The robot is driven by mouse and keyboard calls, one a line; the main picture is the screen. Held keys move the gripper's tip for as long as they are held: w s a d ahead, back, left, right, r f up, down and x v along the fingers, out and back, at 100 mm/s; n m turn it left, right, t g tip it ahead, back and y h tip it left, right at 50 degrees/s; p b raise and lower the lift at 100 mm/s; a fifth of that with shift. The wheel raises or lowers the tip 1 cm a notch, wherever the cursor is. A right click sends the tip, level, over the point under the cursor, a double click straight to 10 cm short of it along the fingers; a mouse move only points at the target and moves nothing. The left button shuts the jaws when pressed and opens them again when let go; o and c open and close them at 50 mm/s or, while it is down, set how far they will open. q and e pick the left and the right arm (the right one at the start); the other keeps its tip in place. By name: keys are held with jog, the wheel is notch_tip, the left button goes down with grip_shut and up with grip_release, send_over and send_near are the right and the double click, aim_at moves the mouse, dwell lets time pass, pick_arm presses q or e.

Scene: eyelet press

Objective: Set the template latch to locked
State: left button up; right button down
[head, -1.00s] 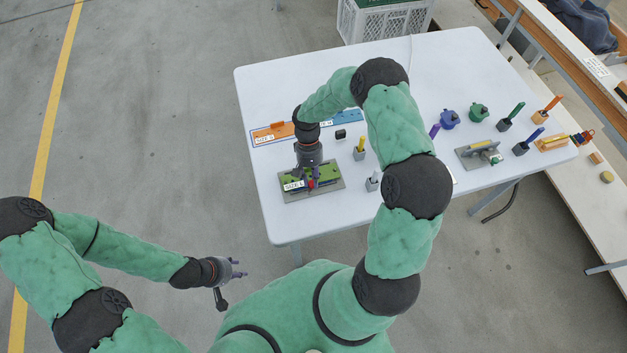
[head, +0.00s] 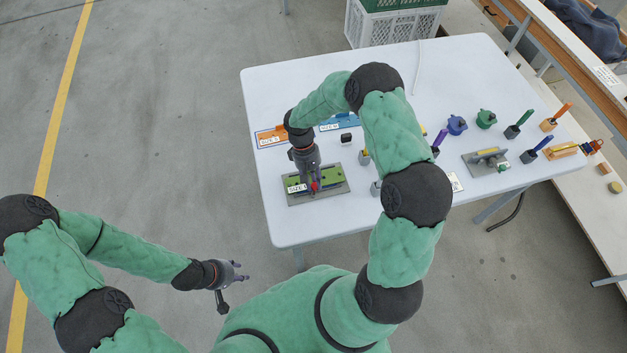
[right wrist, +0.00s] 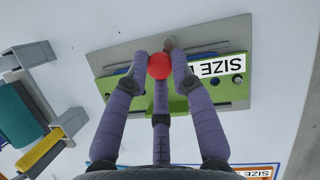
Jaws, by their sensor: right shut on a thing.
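The green template (head: 330,177), with a "SIZE L" label, lies on a grey base plate (head: 342,187) near the table's left front. In the right wrist view the template (right wrist: 205,98) shows one edge below the red ball knob (right wrist: 159,66) of the latch. My right gripper (right wrist: 160,70) is shut on this knob, with fingers on both sides of it. The latch's lever and pivot are mostly hidden by the fingers. In the head view my right gripper (head: 313,185) reaches down onto the plate. My left gripper (head: 240,271) is open and empty, off the table over the floor.
An orange template (head: 272,136) and a blue template (head: 340,121) lie behind the base plate. A small black block (head: 346,139) stands beside them. Pen holders, blue and green pots (head: 486,119) and a grey press-like fixture (head: 487,163) occupy the table's right side.

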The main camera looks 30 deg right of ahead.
jog(key=shift+s, duration=0.15)
jog(key=c, duration=1.1)
grip_release()
jog(key=shift+o, duration=0.2)
jog(key=v, duration=1.2)
jog(key=shift+s, duration=0.1)
